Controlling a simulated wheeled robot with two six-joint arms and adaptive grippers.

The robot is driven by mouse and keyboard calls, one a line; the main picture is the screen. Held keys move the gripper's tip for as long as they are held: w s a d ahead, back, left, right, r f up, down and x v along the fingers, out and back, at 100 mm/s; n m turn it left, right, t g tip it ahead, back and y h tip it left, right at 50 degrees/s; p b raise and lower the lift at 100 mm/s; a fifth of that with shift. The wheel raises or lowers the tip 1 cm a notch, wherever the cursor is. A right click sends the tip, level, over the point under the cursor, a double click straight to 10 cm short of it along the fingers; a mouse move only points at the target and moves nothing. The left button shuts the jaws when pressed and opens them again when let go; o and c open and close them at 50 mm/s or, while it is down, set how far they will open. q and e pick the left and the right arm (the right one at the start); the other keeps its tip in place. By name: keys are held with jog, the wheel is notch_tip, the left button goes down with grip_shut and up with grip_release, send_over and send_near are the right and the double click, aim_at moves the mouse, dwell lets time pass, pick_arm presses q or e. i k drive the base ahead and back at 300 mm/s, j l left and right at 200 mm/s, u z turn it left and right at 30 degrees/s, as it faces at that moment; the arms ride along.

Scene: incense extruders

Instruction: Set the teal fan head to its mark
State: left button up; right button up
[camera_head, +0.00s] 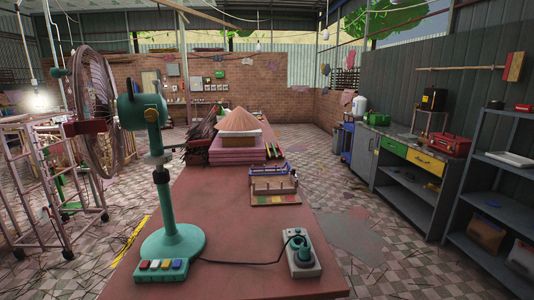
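The teal fan stands on the near left of the red-brown table. Its teal head (142,112) sits on top of the post, with the round wire cage (96,110) facing left. I cannot make out a mark for the head. Neither of my grippers shows in this view.
A grey box with a teal lever (302,254) sits right of the fan, with a dark cable between them. The table (232,222) is clear between.

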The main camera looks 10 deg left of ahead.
aim_at(130, 109)
jog(key=u, duration=1.3)
jog(key=j, duration=0.5)
jog(key=i+j+u, duration=0.15)
jog(key=j, duration=0.8)
